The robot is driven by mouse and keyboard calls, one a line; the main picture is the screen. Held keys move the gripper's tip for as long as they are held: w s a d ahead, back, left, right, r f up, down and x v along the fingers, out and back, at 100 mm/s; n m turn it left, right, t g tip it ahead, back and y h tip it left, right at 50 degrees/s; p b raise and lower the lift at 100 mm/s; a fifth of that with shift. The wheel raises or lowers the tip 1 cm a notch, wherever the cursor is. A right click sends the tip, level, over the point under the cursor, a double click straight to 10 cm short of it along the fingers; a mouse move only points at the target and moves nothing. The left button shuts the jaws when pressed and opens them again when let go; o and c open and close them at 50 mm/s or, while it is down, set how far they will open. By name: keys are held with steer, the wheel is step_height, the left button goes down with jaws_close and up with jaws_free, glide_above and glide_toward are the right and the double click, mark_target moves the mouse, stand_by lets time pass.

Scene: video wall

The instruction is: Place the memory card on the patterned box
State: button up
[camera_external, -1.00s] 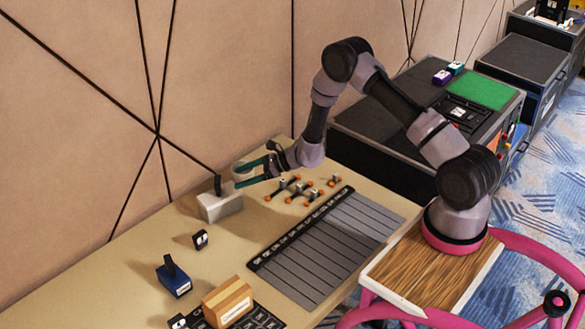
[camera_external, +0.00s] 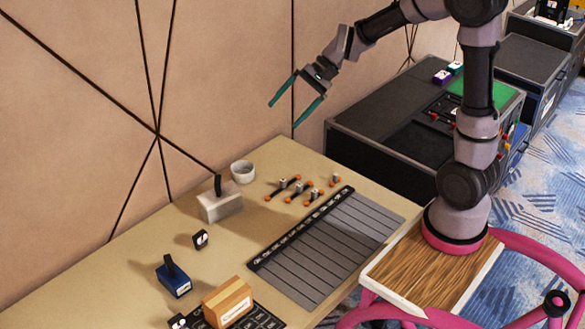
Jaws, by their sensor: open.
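My gripper (camera_external: 283,115) is raised high above the back right of the table, open and empty, its two teal fingers pointing down and left. A small black piece with a white mark (camera_external: 200,239) stands on the table left of centre, and a similar one (camera_external: 178,321) is at the bottom edge. Either could be the memory card; they are too small to tell. A tan box with a pale band and label (camera_external: 228,302) sits at the front left. I cannot tell whether it is the patterned box. My gripper is far from all of these.
A white cup (camera_external: 242,171) and a grey block with a black upright piece (camera_external: 221,205) stand near the wall. A blue block (camera_external: 174,279) is at left. Small orange-ended parts (camera_external: 295,190) lie right of the cup. A grey striped panel (camera_external: 327,247) covers the right side.

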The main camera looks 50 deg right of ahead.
steer(key=s+d+r+n+t+h, duration=0.1)
steer(key=s+d+r+n+h, duration=0.1)
steer(key=s, duration=0.5)
steer(key=s+d+r+n+t+h, duration=0.1)
steer(key=s+d+r+n+h, duration=0.1)
steer(key=s+d, duration=0.3)
steer(key=s+d+r+n+t+h, duration=0.1)
steer(key=s+d+r+n+h, duration=0.2)
steer(key=s, duration=0.5)
steer(key=shift+s+d+t, duration=0.3)
steer(key=shift+d, duration=0.15)
